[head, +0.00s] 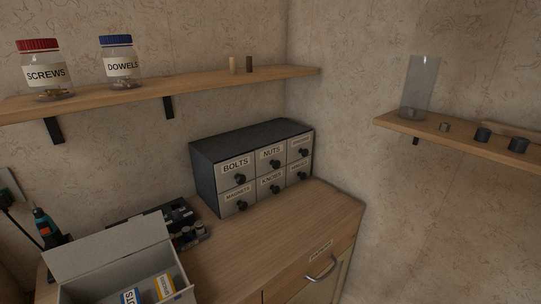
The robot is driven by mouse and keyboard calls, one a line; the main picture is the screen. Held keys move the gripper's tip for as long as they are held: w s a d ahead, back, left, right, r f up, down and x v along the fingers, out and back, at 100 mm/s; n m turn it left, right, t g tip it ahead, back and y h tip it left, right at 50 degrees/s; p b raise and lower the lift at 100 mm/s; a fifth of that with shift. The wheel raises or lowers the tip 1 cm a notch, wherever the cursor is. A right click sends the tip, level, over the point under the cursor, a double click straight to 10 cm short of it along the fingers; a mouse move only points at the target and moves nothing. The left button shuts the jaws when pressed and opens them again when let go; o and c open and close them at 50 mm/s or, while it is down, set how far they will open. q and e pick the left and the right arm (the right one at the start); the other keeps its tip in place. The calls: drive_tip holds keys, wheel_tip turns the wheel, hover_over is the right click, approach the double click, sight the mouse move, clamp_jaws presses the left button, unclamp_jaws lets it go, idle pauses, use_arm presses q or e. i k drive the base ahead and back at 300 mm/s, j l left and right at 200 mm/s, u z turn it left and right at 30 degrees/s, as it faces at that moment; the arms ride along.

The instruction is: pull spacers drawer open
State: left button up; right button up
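A dark small-parts cabinet (203,181) stands on the wooden bench, with six light drawer fronts in two rows, each with a dark round knob. The labels BOLTS (236,164), NUTS (271,153), MAGNETS (238,190) and KNOBS (272,180) read clearly. The labels of the top right drawer (300,148) and the bottom right drawer (299,169) are too small to read surely, so I cannot tell which one is spacers. All six fronts look flush and shut. Neither of my grippers is in view.
The bench top (245,236) is clear in front of the cabinet. A bench drawer with a metal handle (320,269) is below. An open grey box (115,262) and a dark tray (178,217) are left. Shelves (200,84) (455,135) hold jars and small parts.

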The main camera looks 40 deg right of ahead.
sight(299, 147)
drive_tip(key=z, duration=1.5)
drive_tip(key=i+l+z, duration=0.1)
drive_tip(key=l+z, duration=0.15)
drive_tip(key=l, duration=0.3)
